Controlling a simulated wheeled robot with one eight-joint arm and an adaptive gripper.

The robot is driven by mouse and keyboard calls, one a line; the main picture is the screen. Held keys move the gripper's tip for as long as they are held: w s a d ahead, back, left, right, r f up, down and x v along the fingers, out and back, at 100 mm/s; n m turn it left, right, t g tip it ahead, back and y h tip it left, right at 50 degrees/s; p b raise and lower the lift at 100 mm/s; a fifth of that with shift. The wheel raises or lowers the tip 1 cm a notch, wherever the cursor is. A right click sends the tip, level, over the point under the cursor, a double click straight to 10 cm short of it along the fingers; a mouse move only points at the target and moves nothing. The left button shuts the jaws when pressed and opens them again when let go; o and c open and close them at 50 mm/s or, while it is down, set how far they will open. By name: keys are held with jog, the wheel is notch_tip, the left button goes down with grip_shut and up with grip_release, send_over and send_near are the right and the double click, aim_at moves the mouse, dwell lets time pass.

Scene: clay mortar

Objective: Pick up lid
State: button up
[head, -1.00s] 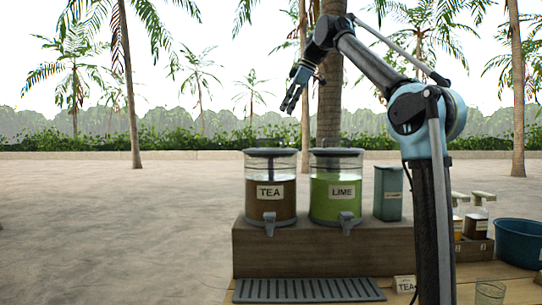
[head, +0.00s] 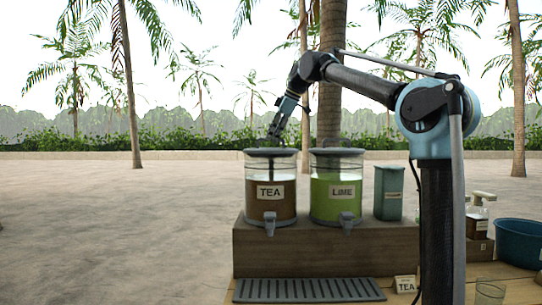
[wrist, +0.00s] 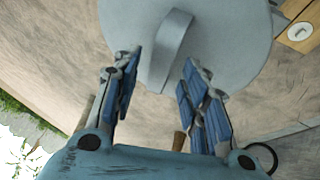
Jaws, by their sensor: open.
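The grey lid (head: 258,152) sits flat on the glass TEA dispenser (head: 270,205). In the wrist view the lid (wrist: 225,35) fills the top middle, and its raised bar handle (wrist: 168,45) shows between my two fingers. My gripper (head: 275,138) points down just above the lid in the head view. In the wrist view my gripper (wrist: 163,68) is open, with one blue-padded finger on each side of the handle. I cannot tell whether the fingers touch the lid.
The LIME dispenser (head: 336,205) stands close on the right, with a grey-green canister (head: 388,192) beyond it. Both dispensers stand on a wooden block (head: 300,250). A slatted drip tray (head: 308,290) lies in front. The left side is open sand.

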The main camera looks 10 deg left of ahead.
jog(key=shift+x, duration=0.8)
grip_shut()
jog(key=shift+r, duration=0.1)
